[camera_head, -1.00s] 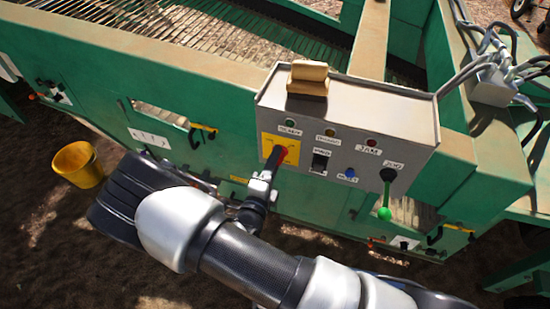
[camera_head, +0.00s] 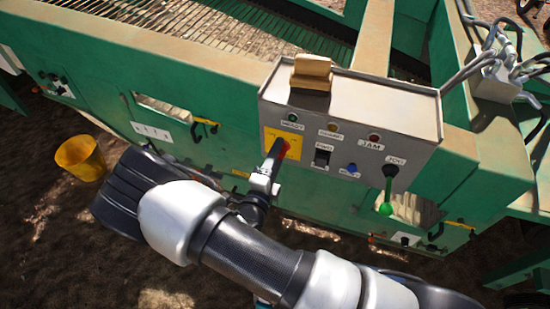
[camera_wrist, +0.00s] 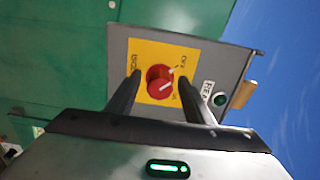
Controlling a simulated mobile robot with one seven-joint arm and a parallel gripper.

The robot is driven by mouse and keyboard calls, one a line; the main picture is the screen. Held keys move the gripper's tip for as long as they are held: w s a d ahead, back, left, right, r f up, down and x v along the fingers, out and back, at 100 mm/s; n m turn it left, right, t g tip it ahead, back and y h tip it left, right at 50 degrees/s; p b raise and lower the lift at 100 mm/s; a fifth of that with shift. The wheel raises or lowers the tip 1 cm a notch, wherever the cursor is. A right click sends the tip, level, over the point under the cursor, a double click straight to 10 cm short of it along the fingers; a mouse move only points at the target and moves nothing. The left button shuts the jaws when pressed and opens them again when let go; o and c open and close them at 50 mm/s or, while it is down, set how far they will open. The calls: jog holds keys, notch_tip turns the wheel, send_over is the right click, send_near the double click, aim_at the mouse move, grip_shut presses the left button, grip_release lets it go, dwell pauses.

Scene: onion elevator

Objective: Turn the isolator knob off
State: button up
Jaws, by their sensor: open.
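The red isolator knob (camera_wrist: 160,83) sits on a yellow plate (camera_wrist: 150,52) in the wrist view. Its white line slants up and right toward the OFF lettering. My gripper (camera_wrist: 159,84) is open, with one dark finger on each side of the knob. I cannot tell whether either finger touches it. In the head view my gripper (camera_head: 274,158) is at the yellow plate (camera_head: 272,142) and hides most of the knob, with a bit of red (camera_head: 285,150) showing.
The grey control box (camera_head: 400,118) also carries small lamps, a black switch (camera_head: 321,158), a blue button (camera_head: 351,168) and a green-tipped joystick (camera_head: 387,190). A wooden block (camera_head: 311,72) sits on top. A yellow bucket (camera_head: 80,158) stands on the ground at left.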

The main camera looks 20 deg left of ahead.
jog(key=s+a, duration=0.1)
jog(key=s, duration=1.6)
jog(key=shift+s+a+b, duration=0.15)
jog(key=shift+s+b, duration=0.05)
jog(key=shift+b, duration=0.2)
